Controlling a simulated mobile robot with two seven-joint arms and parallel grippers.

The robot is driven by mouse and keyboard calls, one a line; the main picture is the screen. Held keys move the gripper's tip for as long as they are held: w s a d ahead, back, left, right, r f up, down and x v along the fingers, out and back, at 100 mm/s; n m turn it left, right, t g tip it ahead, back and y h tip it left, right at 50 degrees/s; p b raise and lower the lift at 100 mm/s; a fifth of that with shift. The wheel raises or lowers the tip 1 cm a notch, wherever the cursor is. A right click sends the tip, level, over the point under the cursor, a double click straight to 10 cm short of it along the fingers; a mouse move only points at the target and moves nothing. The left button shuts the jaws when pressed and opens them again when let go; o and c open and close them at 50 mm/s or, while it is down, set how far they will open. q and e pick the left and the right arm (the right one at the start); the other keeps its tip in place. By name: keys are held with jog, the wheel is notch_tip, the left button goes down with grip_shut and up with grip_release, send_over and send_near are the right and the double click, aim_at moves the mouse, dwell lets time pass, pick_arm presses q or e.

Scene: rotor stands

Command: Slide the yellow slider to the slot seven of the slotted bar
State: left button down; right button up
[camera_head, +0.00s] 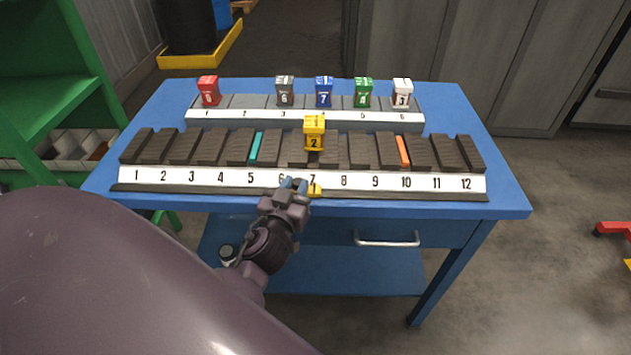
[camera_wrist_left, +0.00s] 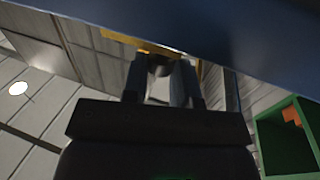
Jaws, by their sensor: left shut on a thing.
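The slotted bar (camera_head: 330,179) lies across the front of the blue table, with a white strip numbered 1 to 12 and dark sloped blocks behind it. The yellow slider (camera_head: 315,190) shows as a small yellow piece at the bar's front edge, just below the number 7. My left gripper (camera_head: 300,186) is shut on it and hides part of it and part of the number 6. In the left wrist view, yellow (camera_wrist_left: 150,45) shows at the fingertips (camera_wrist_left: 163,66), under the dark blue table edge.
A yellow block marked 2 (camera_head: 314,133) stands behind number 7. Teal (camera_head: 257,148) and orange (camera_head: 403,152) strips sit among the dark blocks. Behind is a second numbered rail (camera_head: 330,118) with red, grey, blue, green and white blocks. A drawer handle (camera_head: 387,241) is below the tabletop.

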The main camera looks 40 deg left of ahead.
pick_arm(q)
jog(key=shift+s+a, duration=0.15)
jog(key=shift+a, duration=0.05)
pick_arm(e)
jog(key=shift+s+d+f, duration=0.1)
jog(key=shift+s+f, duration=0.1)
jog(key=shift+s, duration=0.25)
pick_arm(q)
jog(key=c, duration=0.9)
grip_release()
pick_arm(e)
jog(key=shift+w, duration=0.15)
jog(key=shift+w+r, duration=0.2)
jog(key=shift+w, duration=0.1)
